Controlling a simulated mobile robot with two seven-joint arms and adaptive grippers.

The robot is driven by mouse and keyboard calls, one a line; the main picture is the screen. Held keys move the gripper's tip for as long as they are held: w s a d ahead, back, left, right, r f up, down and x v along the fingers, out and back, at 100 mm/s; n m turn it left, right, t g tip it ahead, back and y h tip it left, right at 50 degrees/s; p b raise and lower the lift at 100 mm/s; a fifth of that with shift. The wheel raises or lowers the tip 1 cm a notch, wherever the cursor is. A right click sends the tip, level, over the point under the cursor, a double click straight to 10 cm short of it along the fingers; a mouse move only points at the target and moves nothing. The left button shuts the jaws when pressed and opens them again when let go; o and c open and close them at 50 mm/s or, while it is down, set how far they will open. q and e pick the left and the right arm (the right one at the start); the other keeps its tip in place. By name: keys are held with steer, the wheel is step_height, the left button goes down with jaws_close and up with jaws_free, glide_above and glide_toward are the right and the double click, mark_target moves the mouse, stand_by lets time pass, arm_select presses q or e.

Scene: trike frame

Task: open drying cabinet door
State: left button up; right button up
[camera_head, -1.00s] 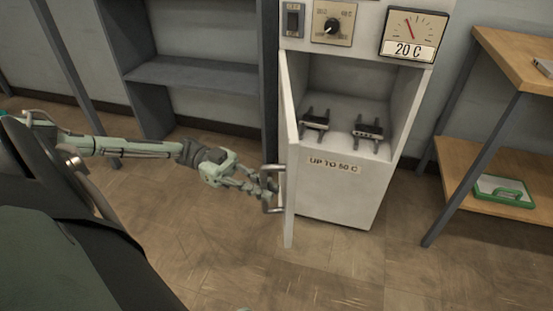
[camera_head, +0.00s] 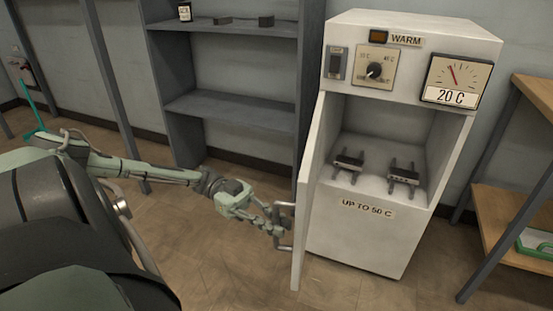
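The white drying cabinet (camera_head: 360,237) stands right of centre. Its door (camera_head: 311,190) is swung open on the left side and shows nearly edge-on, with the compartment exposed. A metal handle (camera_head: 287,247) is on the door's outer, left face. My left gripper (camera_head: 278,222) is at this handle, its fingers around or beside the bar. The fingers and bar overlap, so I cannot tell whether they grip it. My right gripper is not in view.
Two small dark-and-white fixtures (camera_head: 348,162) (camera_head: 403,173) sit inside the cabinet. A dial knob (camera_head: 374,70) and a gauge reading 20 C (camera_head: 455,78) are above. Grey shelves (camera_head: 232,108) stand behind left, a wooden table (camera_head: 541,92) at right. Floor is clear before the cabinet.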

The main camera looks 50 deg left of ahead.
arm_select(q)
steer(key=o, duration=0.3)
steer(key=shift+s+a, duration=0.3)
steer(key=shift+a, duration=1.7)
steer(key=shift+s+a, duration=0.35)
steer(key=shift+a, duration=1.6)
steer(key=shift+s+a, duration=0.3)
steer(key=shift+a, duration=1.7)
